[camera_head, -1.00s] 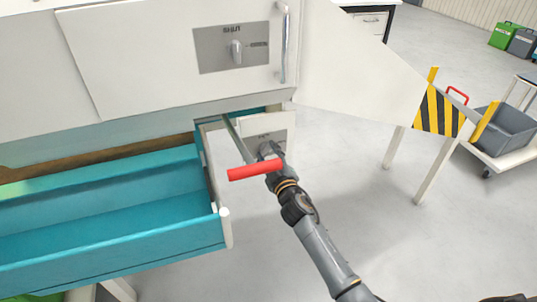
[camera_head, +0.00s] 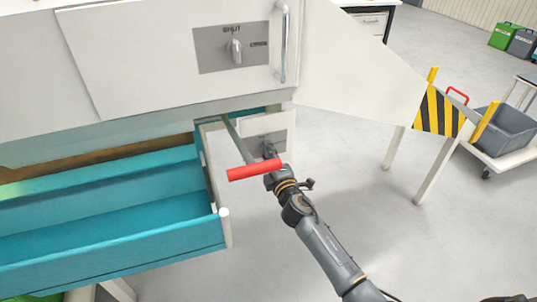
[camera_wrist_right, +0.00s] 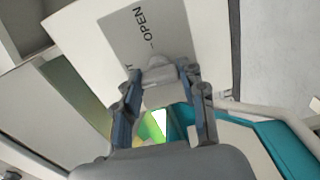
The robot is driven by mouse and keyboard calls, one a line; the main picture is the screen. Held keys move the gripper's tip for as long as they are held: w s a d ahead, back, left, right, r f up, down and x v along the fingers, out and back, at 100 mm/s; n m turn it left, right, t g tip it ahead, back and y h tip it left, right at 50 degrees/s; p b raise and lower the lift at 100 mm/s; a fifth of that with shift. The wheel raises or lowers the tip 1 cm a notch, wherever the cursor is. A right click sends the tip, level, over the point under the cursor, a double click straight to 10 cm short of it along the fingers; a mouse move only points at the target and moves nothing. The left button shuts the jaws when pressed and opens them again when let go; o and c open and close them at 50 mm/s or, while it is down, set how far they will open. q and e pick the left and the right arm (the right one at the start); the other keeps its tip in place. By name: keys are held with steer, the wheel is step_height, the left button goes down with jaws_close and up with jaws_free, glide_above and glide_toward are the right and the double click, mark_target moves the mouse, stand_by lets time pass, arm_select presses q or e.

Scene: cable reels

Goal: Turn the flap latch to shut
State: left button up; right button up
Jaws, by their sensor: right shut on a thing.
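The lower latch plate (camera_head: 277,122) is a grey panel on a white flap beside the blue drawer. My right gripper (camera_head: 270,154) reaches up to it from below, partly behind a red handle. In the right wrist view the grey latch knob (camera_wrist_right: 158,70) sits between the fingertips (camera_wrist_right: 160,82), and the gripper is shut on it. The word OPEN shows on the plate there; the other label is mostly cut off. My left gripper is not in view.
A red-handled lever (camera_head: 255,169) crosses close in front of my right gripper. The open blue drawer (camera_head: 110,250) is to the left. Above is another latch panel (camera_head: 232,60) marked SHUT, next to a vertical bar handle (camera_head: 284,45).

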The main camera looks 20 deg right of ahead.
steer(key=shift+n, duration=0.4)
steer(key=o, duration=1.2)
steer(key=shift+c, duration=0.2)
steer(key=s, duration=1.2)
steer(key=shift+d, duration=0.2)
